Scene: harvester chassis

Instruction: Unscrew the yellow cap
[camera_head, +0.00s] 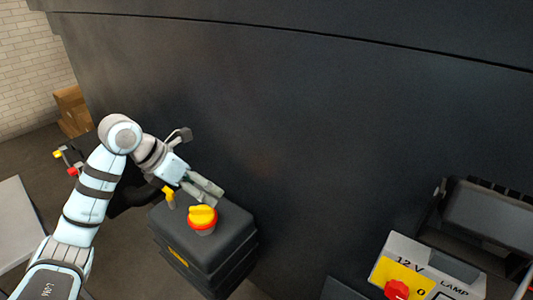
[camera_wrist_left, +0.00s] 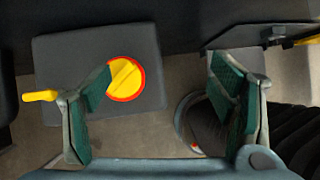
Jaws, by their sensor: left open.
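The yellow cap (camera_head: 203,214) with a raised grip bar sits in a red-orange ring on top of a dark tank (camera_head: 225,243). In the left wrist view the cap (camera_wrist_left: 127,75) lies left of centre, and the left finger overlaps its left edge. My left gripper (camera_head: 208,188) is close to the cap, on its far side in the head view. In the left wrist view my left gripper (camera_wrist_left: 160,70) has its green-padded fingers wide apart, with nothing held between them. My right gripper is not in view.
A small yellow handle (camera_head: 168,194) stands on the tank near the gripper. A large dark chassis wall (camera_head: 320,130) rises behind. A control box (camera_head: 425,270) with a red knob is at the lower right. Cardboard boxes (camera_head: 72,108) stand at the far left.

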